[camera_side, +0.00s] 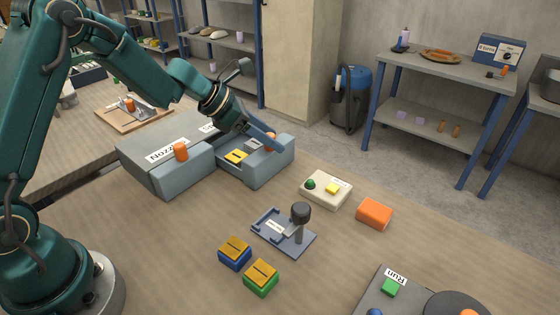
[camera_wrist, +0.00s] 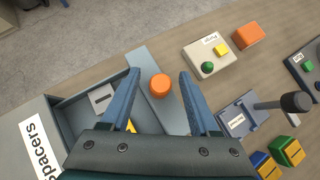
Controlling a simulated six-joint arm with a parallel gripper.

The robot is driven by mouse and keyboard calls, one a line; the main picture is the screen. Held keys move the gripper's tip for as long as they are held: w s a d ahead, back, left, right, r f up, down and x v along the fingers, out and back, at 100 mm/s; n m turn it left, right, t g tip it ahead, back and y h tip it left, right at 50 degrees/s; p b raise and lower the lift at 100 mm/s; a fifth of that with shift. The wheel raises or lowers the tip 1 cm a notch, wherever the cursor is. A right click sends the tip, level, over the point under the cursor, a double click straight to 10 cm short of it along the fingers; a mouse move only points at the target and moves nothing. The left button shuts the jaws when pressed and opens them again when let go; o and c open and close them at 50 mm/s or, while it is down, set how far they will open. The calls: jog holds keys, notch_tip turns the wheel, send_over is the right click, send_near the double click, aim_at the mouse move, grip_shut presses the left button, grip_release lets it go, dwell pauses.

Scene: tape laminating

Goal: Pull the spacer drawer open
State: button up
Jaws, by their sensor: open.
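The spacer drawer (camera_side: 262,174) stands well out of its grey-blue cabinet, which is labelled "Spacers" in the wrist view (camera_wrist: 38,145). A grey slotted block (camera_side: 254,145) and a yellow slotted block (camera_side: 236,157) lie inside it. The drawer's orange knob (camera_wrist: 160,86) is at its front panel (camera_wrist: 150,65). My gripper (camera_wrist: 159,73) is open over the drawer front, one finger on each side of the knob with gaps on both sides. In the side view, my gripper (camera_side: 268,137) partly hides the knob. The fingers hide part of the drawer's inside.
A shut drawer unit (camera_side: 165,170) with an orange knob (camera_side: 181,152) stands at left. A beige button box (camera_side: 326,189), orange block (camera_side: 374,213), lever fixture (camera_side: 283,233) and blue (camera_side: 235,253) and green (camera_side: 261,278) blocks with yellow tops stand in front. Bare table lies between them.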

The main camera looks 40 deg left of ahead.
jog(key=v, duration=0.5)
dwell(0.3)
jog(key=r, duration=0.1)
jog(key=d+r, duration=0.1)
jog(key=r, duration=0.1)
jog(key=shift+d+r+m+t, duration=0.1)
jog(key=shift+d+m+t, duration=0.1)
jog(key=shift+m+t, duration=0.2)
jog(key=s+d+r+m, duration=0.8)
jog(key=s+m, duration=0.3)
jog(key=m, duration=0.1)
jog(key=s+a+f+m+g+y, duration=0.1)
jog(key=s+a+f+m+y, duration=0.1)
jog(key=s+m, duration=0.4)
jog(key=s+a+f+m+g+y, duration=0.1)
jog(key=s+a+f+m+y, duration=0.2)
jog(key=s+m, duration=0.4)
jog(key=f+m, duration=0.1)
jog(key=m, duration=0.2)
jog(key=shift+s+a+f+g, duration=0.2)
jog(key=shift+a+g, duration=0.1)
jog(key=shift+a, duration=0.1)
